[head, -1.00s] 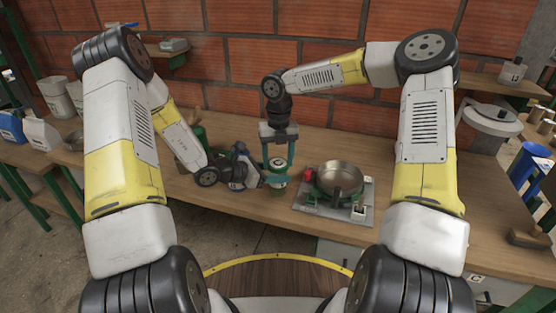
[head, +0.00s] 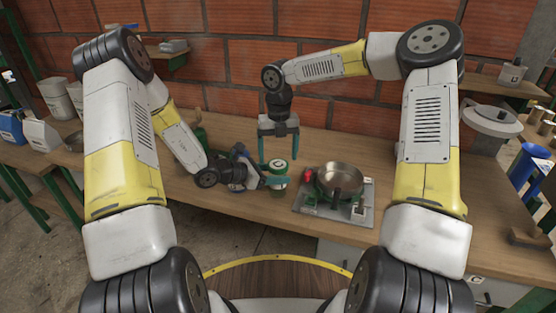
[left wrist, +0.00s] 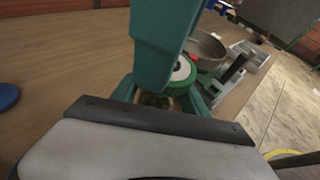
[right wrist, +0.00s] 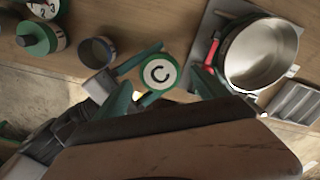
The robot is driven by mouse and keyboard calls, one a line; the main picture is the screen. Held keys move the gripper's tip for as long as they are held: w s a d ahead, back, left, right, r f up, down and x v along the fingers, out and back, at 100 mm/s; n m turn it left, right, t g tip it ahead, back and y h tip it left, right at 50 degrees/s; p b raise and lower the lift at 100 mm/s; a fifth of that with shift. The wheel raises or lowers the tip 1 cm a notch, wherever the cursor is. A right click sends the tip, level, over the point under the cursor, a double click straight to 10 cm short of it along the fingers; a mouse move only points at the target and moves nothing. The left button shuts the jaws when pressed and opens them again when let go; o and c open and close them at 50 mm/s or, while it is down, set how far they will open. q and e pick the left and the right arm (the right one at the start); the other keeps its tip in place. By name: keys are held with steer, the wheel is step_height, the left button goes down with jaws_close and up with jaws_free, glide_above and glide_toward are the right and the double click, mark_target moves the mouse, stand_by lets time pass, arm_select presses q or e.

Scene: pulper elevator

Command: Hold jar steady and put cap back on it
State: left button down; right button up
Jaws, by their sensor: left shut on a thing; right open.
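A jar (head: 279,183) stands upright on the workbench. Its green cap (right wrist: 160,72), with a white top marked C, sits on its mouth; whether it is screwed tight I cannot tell. The cap also shows in the left wrist view (left wrist: 181,72), where the jar is partly hidden by a finger. My left gripper (head: 274,183) is shut on the jar from the left, below the cap. My right gripper (head: 279,156) is open and empty, pointing down just above and behind the cap, with its fingers apart on either side in the right wrist view.
A metal pan (head: 339,178) on a grey plate (head: 325,213) stands close to the right of the jar. In the right wrist view, a green-capped container (right wrist: 40,38) and a dark cup (right wrist: 97,51) stand to the left. The brick wall (head: 330,110) rises behind the bench.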

steer(key=shift+r, duration=0.9)
steer(key=shift+c, duration=0.4)
steer(key=shift+r+n, duration=1.7)
steer(key=shift+f, duration=4)
